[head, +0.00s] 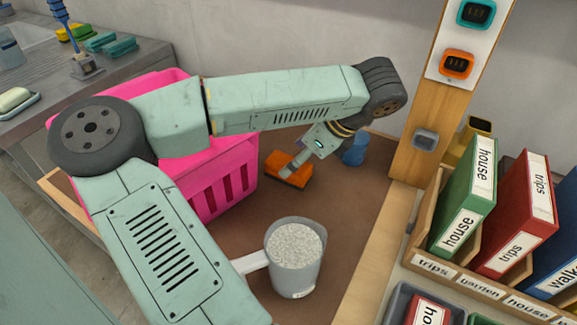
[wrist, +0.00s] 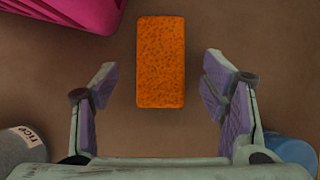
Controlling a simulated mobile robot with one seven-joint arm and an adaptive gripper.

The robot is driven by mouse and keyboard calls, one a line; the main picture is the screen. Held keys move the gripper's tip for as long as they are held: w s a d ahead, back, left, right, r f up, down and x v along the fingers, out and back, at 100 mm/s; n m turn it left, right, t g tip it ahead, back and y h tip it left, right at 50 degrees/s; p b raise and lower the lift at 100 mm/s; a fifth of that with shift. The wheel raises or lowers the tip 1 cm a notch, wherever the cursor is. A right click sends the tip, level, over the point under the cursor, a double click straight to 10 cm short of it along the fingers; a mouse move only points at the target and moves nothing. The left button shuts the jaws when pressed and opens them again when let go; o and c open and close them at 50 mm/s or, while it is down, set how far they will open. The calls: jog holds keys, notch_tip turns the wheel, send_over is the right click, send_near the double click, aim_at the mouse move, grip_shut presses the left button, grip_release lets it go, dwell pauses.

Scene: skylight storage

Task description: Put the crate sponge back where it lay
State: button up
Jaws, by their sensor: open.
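An orange sponge (head: 288,169) lies on the brown surface beside the pink crate (head: 238,172), outside it. In the wrist view the orange sponge (wrist: 161,61) lies flat, ahead of and between the fingers. My gripper (wrist: 160,80) is open with its two purple-padded fingers apart on either side of the sponge's near end. Nothing is held. In the head view my gripper (head: 296,170) is over the sponge and hides part of it. A corner of the pink crate (wrist: 75,12) shows at the top left of the wrist view. My arm hides much of the crate and its inside.
A grey measuring jug (head: 294,255) of white grains stands in front of the sponge. A blue object (head: 355,150) stands behind, at the right. A wooden post (head: 435,110) and a rack of binders (head: 470,268) bound the right. The brown surface is free between jug and post.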

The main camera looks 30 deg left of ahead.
aim_at(288, 162)
jog(key=shift+p+x, duration=0.75)
jog(key=shift+x, duration=1.4)
jog(key=shift+c, duration=0.2)
jog(key=c, duration=1.1)
